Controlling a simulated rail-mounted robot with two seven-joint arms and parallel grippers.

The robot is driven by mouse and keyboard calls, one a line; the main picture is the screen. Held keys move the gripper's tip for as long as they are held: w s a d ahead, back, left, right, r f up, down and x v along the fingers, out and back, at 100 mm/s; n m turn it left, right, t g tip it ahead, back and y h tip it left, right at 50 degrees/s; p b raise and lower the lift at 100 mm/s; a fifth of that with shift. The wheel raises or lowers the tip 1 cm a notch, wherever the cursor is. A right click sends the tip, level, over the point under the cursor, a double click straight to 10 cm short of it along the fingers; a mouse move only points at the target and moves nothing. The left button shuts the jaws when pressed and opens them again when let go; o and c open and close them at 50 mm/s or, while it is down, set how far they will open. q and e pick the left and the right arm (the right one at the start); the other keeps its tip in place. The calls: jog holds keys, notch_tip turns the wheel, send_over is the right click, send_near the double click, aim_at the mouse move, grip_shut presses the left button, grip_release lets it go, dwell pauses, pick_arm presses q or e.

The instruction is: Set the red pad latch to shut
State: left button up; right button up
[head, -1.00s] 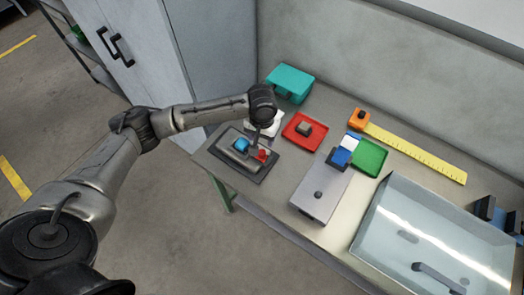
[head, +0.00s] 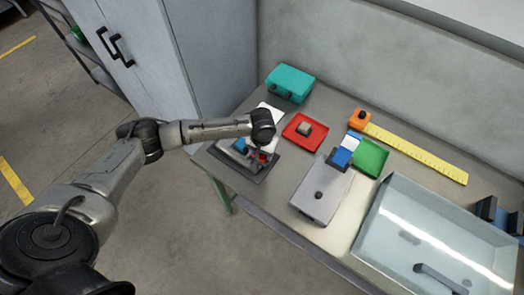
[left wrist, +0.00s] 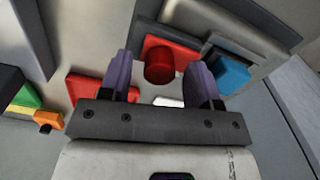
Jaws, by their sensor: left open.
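The red pad latch (head: 263,158) is on the dark-based fixture (head: 250,174) at the near left of the table, partly hidden by my left gripper in the head view. In the left wrist view its round red knob (left wrist: 160,66) stands on a red pad (left wrist: 178,44). My left gripper (head: 258,164) is open just over the latch. In the left wrist view the knob shows between its two fingers (left wrist: 163,78), with a visible gap on each side. I cannot tell how far down the fingers reach. The latch's setting is unclear. My right gripper is not in view.
A blue block (left wrist: 232,74) sits on the fixture beside the latch. A red tray (head: 296,134), a teal case (head: 290,82), a grey device with a blue block (head: 322,190), a green tray (head: 371,158) and a clear-lidded box (head: 430,235) crowd the table.

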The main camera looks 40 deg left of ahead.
pick_arm(q)
jog(key=shift+c, duration=0.4)
grip_shut()
jog(key=shift+s+a+r+p, duration=0.1)
jog(key=shift+a+r+p, duration=0.05)
jog(key=shift+a+p, duration=0.45)
jog(key=shift+s+a+r+p, duration=0.1)
jog(key=shift+a+p, duration=0.35)
jog(key=shift+p, duration=0.1)
jog(key=shift+a, duration=0.35)
jog(key=shift+f, duration=0.2)
jog(key=shift+o, duration=0.4)
grip_release()
jog(key=shift+a, duration=0.15)
